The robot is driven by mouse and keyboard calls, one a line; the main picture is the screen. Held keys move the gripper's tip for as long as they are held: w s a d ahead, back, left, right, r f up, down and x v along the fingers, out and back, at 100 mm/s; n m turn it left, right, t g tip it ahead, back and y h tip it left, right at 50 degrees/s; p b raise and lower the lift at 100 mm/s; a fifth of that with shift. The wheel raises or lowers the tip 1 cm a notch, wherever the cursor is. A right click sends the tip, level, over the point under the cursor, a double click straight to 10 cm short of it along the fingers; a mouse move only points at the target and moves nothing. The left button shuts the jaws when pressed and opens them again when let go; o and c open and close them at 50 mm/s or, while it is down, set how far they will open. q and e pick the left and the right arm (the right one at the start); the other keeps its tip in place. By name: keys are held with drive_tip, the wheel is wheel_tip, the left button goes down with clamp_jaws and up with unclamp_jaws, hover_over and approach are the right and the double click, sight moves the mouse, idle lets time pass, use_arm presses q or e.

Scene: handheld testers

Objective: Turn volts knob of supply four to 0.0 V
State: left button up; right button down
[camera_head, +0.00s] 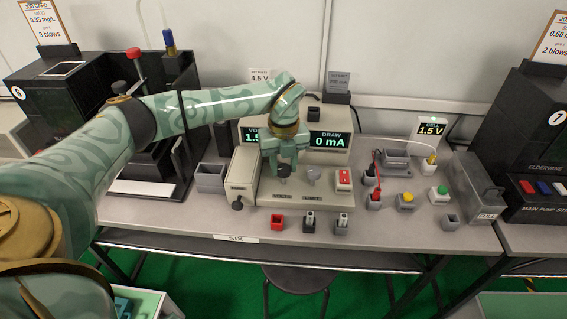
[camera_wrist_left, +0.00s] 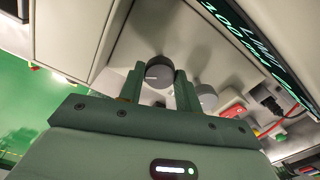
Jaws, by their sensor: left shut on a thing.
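The supply (camera_head: 262,188) is a beige bench unit with a sloped front, on a bench with a label reading SIX. Its dark volts knob (camera_head: 283,173) is above the VOLTS lettering. My left gripper (camera_head: 284,165) comes down from above and is shut on this knob. In the left wrist view the knob (camera_wrist_left: 159,72) sits between the two green fingers (camera_wrist_left: 158,85). My right gripper is not in view.
A red switch (camera_head: 344,178) is right of the knobs. A small meter (camera_head: 431,129) reads 1.5 V. Red, dark and grey blocks (camera_head: 278,222) stand along the bench front. Black machines (camera_head: 65,95) flank both sides.

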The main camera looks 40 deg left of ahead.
sight(284, 167)
use_arm(q)
drive_tip(key=shift+r+n+p, duration=0.25)
drive_tip(key=shift+n+p, duration=0.15)
drive_tip(key=shift+p, duration=0.15)
drive_tip(key=n+p, duration=0.6)
drive_tip(key=p, duration=0.1)
drive_tip(key=shift+r+n+p, duration=0.1)
drive_tip(key=shift+n+p, duration=0.2)
drive_tip(key=shift+n, duration=0.1)
drive_tip(key=shift+f+n+p, duration=0.15)
drive_tip(key=shift+n+p, duration=0.7)
drive_tip(key=shift+n, duration=0.2)
drive_tip(key=shift+f+n+p, duration=0.1)
drive_tip(key=shift+n+p, duration=0.75)
drive_tip(key=shift+n, duration=0.2)
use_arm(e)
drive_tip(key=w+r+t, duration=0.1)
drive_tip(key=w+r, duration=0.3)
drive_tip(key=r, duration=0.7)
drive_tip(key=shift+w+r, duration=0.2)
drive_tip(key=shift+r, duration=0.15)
use_arm(q)
drive_tip(key=o, duration=1)
